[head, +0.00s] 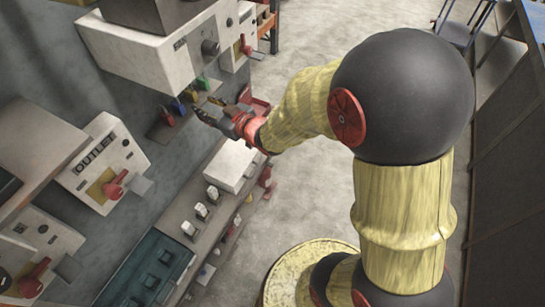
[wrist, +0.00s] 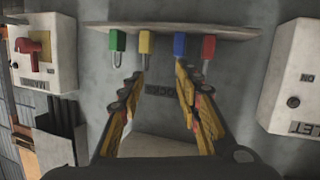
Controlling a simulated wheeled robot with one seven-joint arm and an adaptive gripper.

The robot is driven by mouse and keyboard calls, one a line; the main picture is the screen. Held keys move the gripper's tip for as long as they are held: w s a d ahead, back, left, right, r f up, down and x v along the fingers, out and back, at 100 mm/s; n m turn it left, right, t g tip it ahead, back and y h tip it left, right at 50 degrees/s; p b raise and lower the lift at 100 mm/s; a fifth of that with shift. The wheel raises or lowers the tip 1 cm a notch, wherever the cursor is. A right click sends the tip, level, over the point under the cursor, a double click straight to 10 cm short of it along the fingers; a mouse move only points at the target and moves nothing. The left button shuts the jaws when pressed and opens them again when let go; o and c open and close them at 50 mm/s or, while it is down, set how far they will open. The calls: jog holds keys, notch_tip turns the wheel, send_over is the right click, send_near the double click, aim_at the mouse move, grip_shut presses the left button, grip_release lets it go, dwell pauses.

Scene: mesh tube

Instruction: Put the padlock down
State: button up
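Several padlocks stand in a row on a small wall shelf (wrist: 200,31); the wrist view shows them upside down. They are a green padlock (wrist: 117,41), a yellow padlock (wrist: 145,42), a blue padlock (wrist: 180,45) and a red padlock (wrist: 208,47). My gripper (wrist: 159,72) is open, with nothing between its fingers. Its fingertips are close to the yellow and blue padlocks' shackles; I cannot tell whether they touch. In the head view my gripper (head: 208,109) is beside the shelf (head: 158,132), and the green padlock (head: 203,83) shows above it.
A white wall box (head: 150,55) is above the shelf. An outlet box (head: 101,164) with a red handle is lower left. A long console (head: 215,215) with switches runs below along the wall. The floor (head: 305,190) to the right of it is clear.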

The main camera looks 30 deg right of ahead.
jog(key=s+d+r+m+g+h, duration=0.4)
jog(key=s+d+r+h, duration=0.3)
jog(key=s, duration=0.5)
jog(key=s+a+m+g+y, duration=0.1)
jog(key=s+g, duration=0.3)
jog(key=s, duration=1.5)
jog(key=shift+s+a+r+g+y, duration=0.25)
jog(key=shift+r+g+y, duration=0.15)
jog(key=shift+r+y, duration=0.1)
jog(key=shift+f, duration=0.1)
notch_tip(320, 180, down, 14)
jog(key=b, duration=1.4)
jog(key=shift+f, duration=0.1)
jog(key=shift+o, duration=0.4)
